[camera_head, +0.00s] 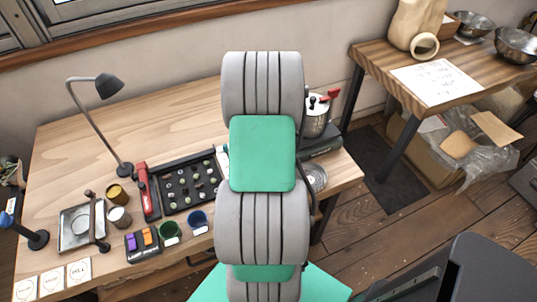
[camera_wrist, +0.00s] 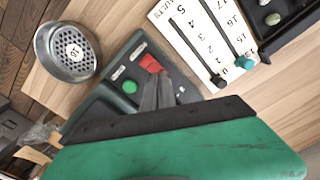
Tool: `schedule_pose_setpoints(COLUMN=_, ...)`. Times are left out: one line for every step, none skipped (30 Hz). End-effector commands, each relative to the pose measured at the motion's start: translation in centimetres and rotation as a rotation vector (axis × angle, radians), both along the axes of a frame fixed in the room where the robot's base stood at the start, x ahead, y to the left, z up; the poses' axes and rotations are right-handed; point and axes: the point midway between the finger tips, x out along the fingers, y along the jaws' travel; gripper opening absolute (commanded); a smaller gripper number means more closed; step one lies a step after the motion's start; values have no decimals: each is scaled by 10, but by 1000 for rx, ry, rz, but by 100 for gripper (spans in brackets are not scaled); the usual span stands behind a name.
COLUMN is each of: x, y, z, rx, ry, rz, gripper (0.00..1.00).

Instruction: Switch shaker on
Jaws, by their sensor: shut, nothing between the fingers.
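In the wrist view a dark control box (camera_wrist: 112,94), which looks like the shaker's, carries a round green button (camera_wrist: 130,87) and a red switch or button (camera_wrist: 150,64). Small white labels sit beside them, too small to read. My gripper (camera_wrist: 157,78) is shut and empty. Its fingertips are just below the red part and right of the green button in the picture; I cannot tell whether they touch anything. In the head view my arm hides the gripper. Part of a dark box (camera_head: 322,147) shows at the table's right end, right of my arm.
A round metal sieve (camera_wrist: 67,51) lies left of the box. A white slider panel (camera_wrist: 205,35) and a black tray (camera_wrist: 290,30) lie right. A lamp (camera_head: 108,87) and small cups are left.

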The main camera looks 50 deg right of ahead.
Motion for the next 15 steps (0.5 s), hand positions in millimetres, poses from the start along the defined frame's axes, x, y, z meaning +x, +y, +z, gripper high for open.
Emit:
schedule_pose_setpoints(x=0, y=0, z=9, rx=-1, ry=0, rz=0, gripper=0)
schedule_pose_setpoints(x=0, y=0, z=12, rx=0, ry=0, rz=0, gripper=0)
schedule_pose_setpoints(x=0, y=0, z=16, rx=0, ry=0, rz=0, gripper=0)
schedule_pose_setpoints(x=0, y=0, z=19, rx=0, ry=0, rz=0, gripper=0)
schedule_pose_setpoints(x=0, y=0, z=22, rx=0, ry=0, rz=0, gripper=0)
schedule_pose_setpoints(x=0, y=0, z=25, rx=0, ry=0, rz=0, gripper=0)
schedule_pose_setpoints(x=0, y=0, z=28, rx=0, ry=0, rz=0, gripper=0)
schedule_pose_setpoints(x=0, y=0, z=31, rx=0, ry=0, rz=0, gripper=0)
schedule_pose_setpoints(x=0, y=0, z=34, rx=0, ry=0, rz=0, gripper=0)
schedule_pose_setpoints(x=0, y=0, z=37, rx=-1, ry=0, rz=0, gripper=0)
schedule_pose_setpoints(x=0, y=0, z=40, rx=-1, ry=0, rz=0, gripper=0)
schedule_pose_setpoints(x=0, y=0, z=44, rx=-1, ry=0, rz=0, gripper=0)
schedule_pose_setpoints(x=0, y=0, z=47, rx=-1, ry=0, rz=0, gripper=0)
schedule_pose_setpoints(x=0, y=0, z=49, rx=-1, ry=0, rz=0, gripper=0)
schedule_pose_setpoints(x=0, y=0, z=53, rx=-1, ry=0, rz=0, gripper=0)
